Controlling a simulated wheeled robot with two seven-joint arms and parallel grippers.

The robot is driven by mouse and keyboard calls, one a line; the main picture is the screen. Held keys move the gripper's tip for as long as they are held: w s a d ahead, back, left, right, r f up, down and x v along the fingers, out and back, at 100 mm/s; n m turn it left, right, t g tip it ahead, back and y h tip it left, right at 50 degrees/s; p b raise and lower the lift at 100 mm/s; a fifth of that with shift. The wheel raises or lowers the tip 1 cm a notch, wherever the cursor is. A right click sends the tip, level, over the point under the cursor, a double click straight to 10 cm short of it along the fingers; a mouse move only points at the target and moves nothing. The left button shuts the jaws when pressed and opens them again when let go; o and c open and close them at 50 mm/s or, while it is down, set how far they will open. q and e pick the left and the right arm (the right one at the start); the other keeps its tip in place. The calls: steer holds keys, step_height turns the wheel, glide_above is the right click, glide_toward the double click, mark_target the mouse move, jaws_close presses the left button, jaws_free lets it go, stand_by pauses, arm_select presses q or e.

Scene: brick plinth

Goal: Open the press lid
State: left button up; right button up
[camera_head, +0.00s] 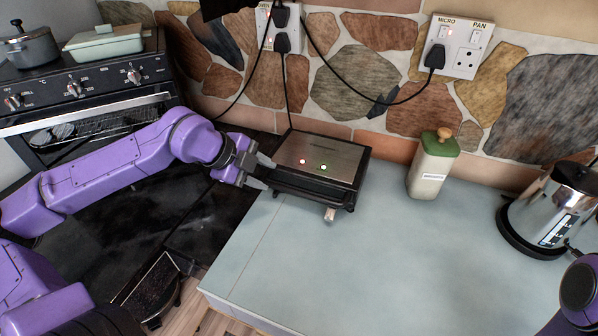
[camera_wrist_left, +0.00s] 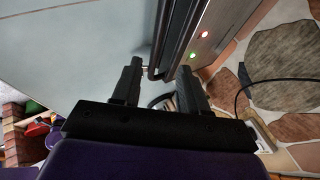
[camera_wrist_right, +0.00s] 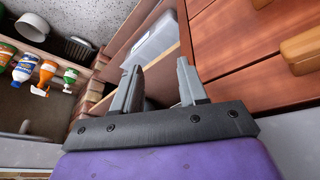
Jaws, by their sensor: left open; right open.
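The press (camera_head: 322,158) is a dark appliance with a brushed-metal lid, a red and a green light, standing at the worktop's back left. Its lid is down. A black handle bar (camera_head: 310,190) runs along its front. My left gripper (camera_head: 262,173) is open at the press's left front corner. In the left wrist view, the end of the dark handle and front edge (camera_wrist_left: 166,50) lies just ahead of and between the open fingers (camera_wrist_left: 160,74); I cannot tell if they touch. My right gripper (camera_wrist_right: 159,66) is open and empty, away from the press, facing wooden drawers.
A green-lidded canister (camera_head: 432,165) stands right of the press, a kettle (camera_head: 553,210) farther right. The hob and oven (camera_head: 90,90) are at left. Cables hang from sockets (camera_head: 459,47) behind the press. The front worktop (camera_head: 350,270) is clear.

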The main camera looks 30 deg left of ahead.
mark_target(292, 190)
arm_select(q)
steer(key=b+x, duration=0.2)
steer(key=x, duration=0.1)
steer(key=b+x, duration=0.6)
steer(key=shift+s+f, duration=0.25)
steer(key=shift+w+d+f, duration=0.15)
steer(key=shift+w+d, duration=0.05)
steer(key=shift+w, duration=0.1)
steer(key=shift+s+d, duration=0.1)
steer(key=shift+s, duration=0.05)
jaws_close()
